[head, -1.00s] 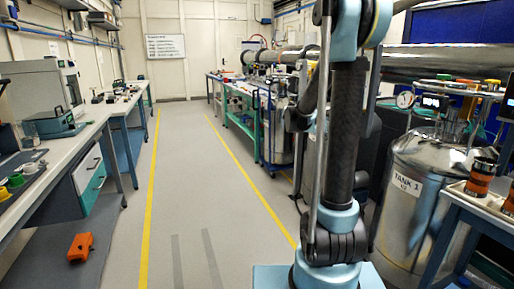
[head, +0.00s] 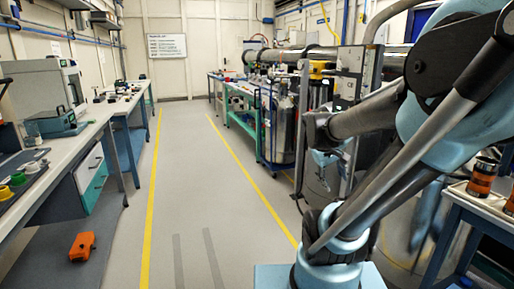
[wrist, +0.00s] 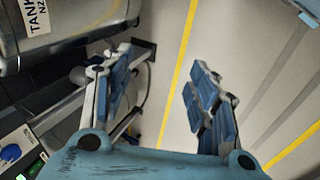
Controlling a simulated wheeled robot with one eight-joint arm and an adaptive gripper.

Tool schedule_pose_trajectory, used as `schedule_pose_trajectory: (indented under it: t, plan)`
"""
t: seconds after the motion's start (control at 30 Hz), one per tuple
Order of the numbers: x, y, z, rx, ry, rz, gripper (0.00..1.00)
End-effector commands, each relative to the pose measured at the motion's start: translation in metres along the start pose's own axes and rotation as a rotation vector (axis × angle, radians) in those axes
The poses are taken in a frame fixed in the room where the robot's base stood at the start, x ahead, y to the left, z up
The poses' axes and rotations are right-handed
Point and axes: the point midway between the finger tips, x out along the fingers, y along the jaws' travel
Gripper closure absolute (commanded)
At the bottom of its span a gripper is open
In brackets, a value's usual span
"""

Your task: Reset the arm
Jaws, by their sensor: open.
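My arm is folded at the right of the head view, its links bent and tilted across the picture. My gripper (wrist: 158,95) shows large in the wrist view, its two blue-padded fingers spread apart with nothing between them. Below the fingers are the grey floor and a yellow line. In the head view my gripper (head: 327,158) hangs small beside the arm, partly hidden by its links.
A steel tank (wrist: 75,25) with a label stands close to the left of my gripper in the wrist view. A side table (head: 489,205) holds orange-banded items at the right. An orange case (head: 82,247) lies on the floor at left. The aisle (head: 190,170) is clear.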

Motion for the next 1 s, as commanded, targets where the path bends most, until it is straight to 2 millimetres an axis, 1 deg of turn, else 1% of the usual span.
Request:
schedule_pose_trajectory:
  t: [0.03, 0.1, 0.3, 0.4, 0.5, 0.63, 0.87, 0.9, 0.97, 1.0]
  plan:
    - [0.001, -0.012, 0.011, 0.026, 0.005, -0.034, 0.46]
    - [0.002, -0.029, 0.024, 0.066, 0.011, -0.085, 0.46]
    - [0.006, -0.077, 0.056, 0.179, 0.024, -0.230, 0.46]
    - [0.007, -0.097, 0.067, 0.226, 0.026, -0.291, 0.46]
    - [0.008, -0.112, 0.075, 0.260, 0.027, -0.337, 0.46]
    - [0.008, -0.122, 0.080, 0.285, 0.027, -0.369, 0.46]
    - [0.008, -0.124, 0.081, 0.291, 0.027, -0.377, 0.46]
    - [0.008, -0.124, 0.081, 0.291, 0.027, -0.377, 0.51]
    - [0.008, -0.124, 0.081, 0.290, 0.027, -0.376, 0.64]
    - [0.008, -0.124, 0.081, 0.290, 0.027, -0.376, 0.67]
